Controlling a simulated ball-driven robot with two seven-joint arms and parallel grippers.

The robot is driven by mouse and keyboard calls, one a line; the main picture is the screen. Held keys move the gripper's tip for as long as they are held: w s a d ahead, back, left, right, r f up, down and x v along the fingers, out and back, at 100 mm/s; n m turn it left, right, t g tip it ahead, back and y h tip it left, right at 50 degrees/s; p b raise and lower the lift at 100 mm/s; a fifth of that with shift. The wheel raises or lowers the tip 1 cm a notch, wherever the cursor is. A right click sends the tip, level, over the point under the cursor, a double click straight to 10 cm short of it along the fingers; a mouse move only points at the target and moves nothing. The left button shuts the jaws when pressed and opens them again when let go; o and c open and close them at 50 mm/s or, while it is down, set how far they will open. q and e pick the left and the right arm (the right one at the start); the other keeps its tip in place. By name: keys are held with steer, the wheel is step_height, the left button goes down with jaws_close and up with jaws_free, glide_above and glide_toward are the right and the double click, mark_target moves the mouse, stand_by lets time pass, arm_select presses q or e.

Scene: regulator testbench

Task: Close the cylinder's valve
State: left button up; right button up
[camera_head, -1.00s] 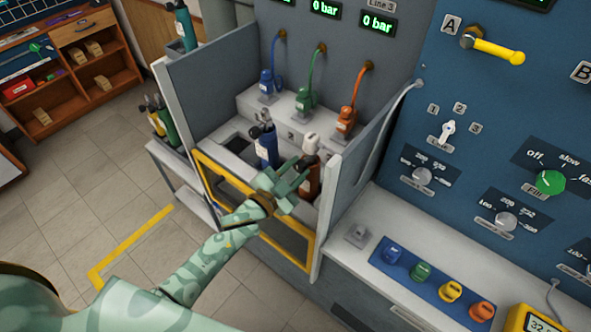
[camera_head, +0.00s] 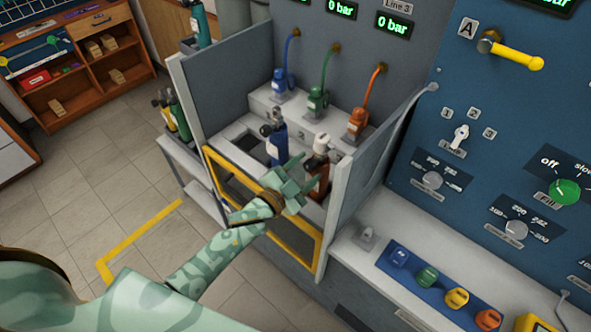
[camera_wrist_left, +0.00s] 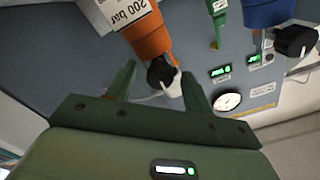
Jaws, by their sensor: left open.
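An orange-brown cylinder (camera_head: 320,182) with a pale top stands in the bench bay. In the left wrist view the orange cylinder (camera_wrist_left: 148,36) bears a "200 bar" label, with a black valve part (camera_wrist_left: 159,72) and a white piece at its end. A blue cylinder (camera_head: 275,150) stands to its left; it also shows in the left wrist view (camera_wrist_left: 265,12), with a black knob (camera_wrist_left: 294,41). My left gripper (camera_head: 297,170) is open beside the orange cylinder, partly covering it. In the wrist view the valve part appears between the left gripper's fingertips (camera_wrist_left: 160,78); contact is not clear.
The bay has a yellow-framed front (camera_head: 268,222) and grey side walls (camera_head: 372,165). Hoses with blue, green and orange connectors (camera_head: 357,122) hang behind. A panel with a yellow-handled lever (camera_head: 520,57) and colored knobs (camera_head: 427,276) is at right. Floor is clear at left.

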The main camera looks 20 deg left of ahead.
arm_select(q)
steer(key=p+v, duration=0.1)
steer(key=v, duration=1.5)
steer(key=shift+s, duration=0.1)
steer(key=s+a+f+n+g+y, duration=0.2)
steer(key=s+f+g, duration=0.15)
steer(key=f, duration=0.45)
steer(key=s+a+f+n+g+y, duration=0.1)
steer(key=s+a+f+n+g, duration=0.1)
steer(key=s+f, duration=0.5)
steer(key=s+a+f+n+g+y, duration=0.1)
steer(key=s+a+f+g+y, duration=0.15)
steer(key=f, duration=0.75)
steer(key=s+d+f+n+g, duration=0.1)
steer(key=s+f+g, duration=0.3)
steer(key=s, duration=0.6)
steer(key=s+d+f+n+g, duration=0.1)
steer(key=s+f+g, duration=0.3)
steer(key=s+f, duration=0.5)
steer(key=shift+s+d+n+y, duration=0.35)
steer(key=shift+s+n, duration=0.15)
steer(key=shift+s, duration=0.3)
